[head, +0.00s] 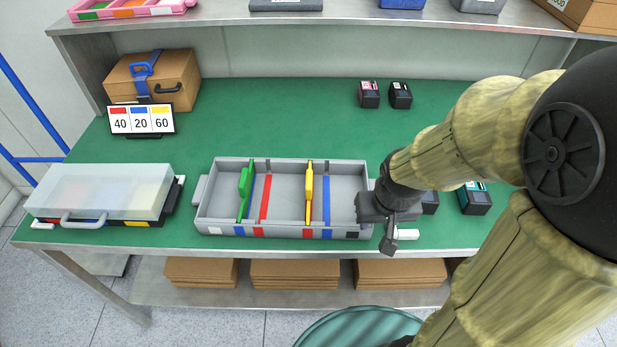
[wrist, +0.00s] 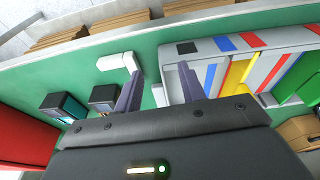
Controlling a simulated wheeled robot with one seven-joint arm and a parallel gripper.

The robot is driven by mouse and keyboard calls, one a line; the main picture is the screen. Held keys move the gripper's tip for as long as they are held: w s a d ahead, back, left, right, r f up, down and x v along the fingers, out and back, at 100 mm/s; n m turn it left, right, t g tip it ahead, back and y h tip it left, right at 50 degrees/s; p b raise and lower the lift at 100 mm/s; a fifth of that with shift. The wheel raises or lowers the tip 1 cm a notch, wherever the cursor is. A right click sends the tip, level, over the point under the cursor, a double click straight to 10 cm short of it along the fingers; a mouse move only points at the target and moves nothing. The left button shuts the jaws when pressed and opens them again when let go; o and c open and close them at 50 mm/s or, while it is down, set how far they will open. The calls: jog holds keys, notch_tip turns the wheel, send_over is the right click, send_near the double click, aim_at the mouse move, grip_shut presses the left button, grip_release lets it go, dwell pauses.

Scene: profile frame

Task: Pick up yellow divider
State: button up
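The yellow divider (head: 309,193) stands upright across the grey tray (head: 215,228), right of its middle, between a red stripe and a blue stripe. It also shows in the wrist view (wrist: 236,76). The green divider (head: 244,192) stands near the tray's left end, beside a blue stripe. My gripper (head: 390,238) is over the tray's right end, to the right of the yellow divider and apart from it. In the wrist view my gripper's two fingers (wrist: 160,88) are spread apart with nothing held between them.
A lidded clear box (head: 100,190) stands left of the tray. A sign reading 40, 20, 60 (head: 141,120) and a brown case (head: 150,80) are behind it. Small black boxes (head: 369,94) stand at the back. A small white piece (head: 407,234) lies near my gripper.

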jog(key=shift+w, duration=0.25)
notch_tip(320, 180, up, 16)
jog(key=g+p, duration=0.3)
jog(key=p, duration=1.6)
send_over(310, 178)
jog(key=shift+f+m, duration=0.3)
jog(key=shift+m, duration=0.1)
jog(key=shift+f, duration=0.1)
notch_tip(310, 178, down, 12)
jog(key=shift+p, duration=0.45)
